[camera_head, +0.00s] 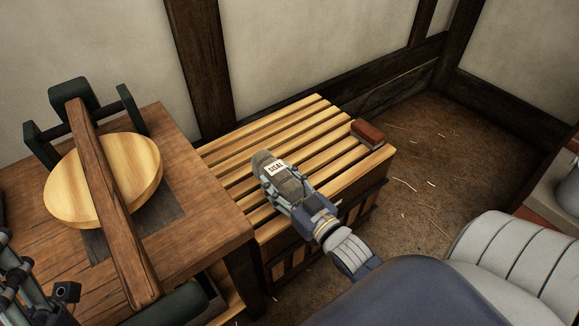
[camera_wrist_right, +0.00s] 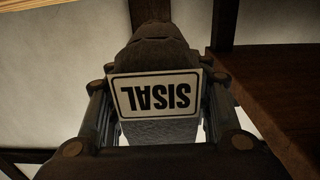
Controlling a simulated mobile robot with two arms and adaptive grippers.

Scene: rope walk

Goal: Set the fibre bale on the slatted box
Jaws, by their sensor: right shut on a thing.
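The fibre bale (camera_head: 262,160) is a small grey-brown bundle with a white label. In the right wrist view the bale (camera_wrist_right: 160,60) fills the middle, its SISAL label upside down. My right gripper (camera_head: 280,180) is shut on the bale, with a finger on each side. The slatted box (camera_head: 318,118) has pale wooden slats on top and a dark, open-sided frame. The bale is over the left-middle slats; I cannot tell whether it touches them. Part of my left gripper (camera_head: 18,282) shows at the lower left edge; its fingers are not clear.
A reddish-brown block (camera_head: 368,132) with a pale underside sits on the box's right corner. A wooden table (camera_head: 205,215) adjoins the box on the left, bearing a round wooden disc (camera_head: 85,180) and a long beam (camera_head: 110,210). Most slats are clear.

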